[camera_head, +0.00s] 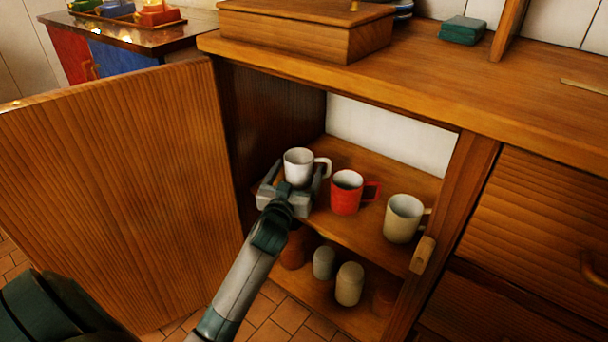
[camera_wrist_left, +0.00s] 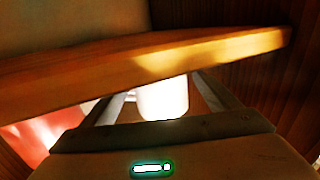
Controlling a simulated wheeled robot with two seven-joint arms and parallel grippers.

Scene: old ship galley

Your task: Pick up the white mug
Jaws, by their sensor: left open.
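The white mug (camera_head: 299,166) stands upright on the upper shelf (camera_head: 345,228) of the open cabinet, at the left, with its handle to the right. My left gripper (camera_head: 296,181) reaches in from the front and is open, with its fingers on either side of the mug. In the left wrist view the white mug (camera_wrist_left: 163,98) shows between the two fingers of my left gripper (camera_wrist_left: 160,100), partly covered by a wooden board. I cannot tell whether the fingers touch it. My right gripper is not in view.
A red mug (camera_head: 345,193) stands close to the right of the gripper, and a cream mug (camera_head: 403,218) farther right. Several cups, one beige (camera_head: 349,284), stand on the lower shelf. The open door (camera_head: 120,190) is left of my arm. A wooden box (camera_head: 305,30) sits on the countertop.

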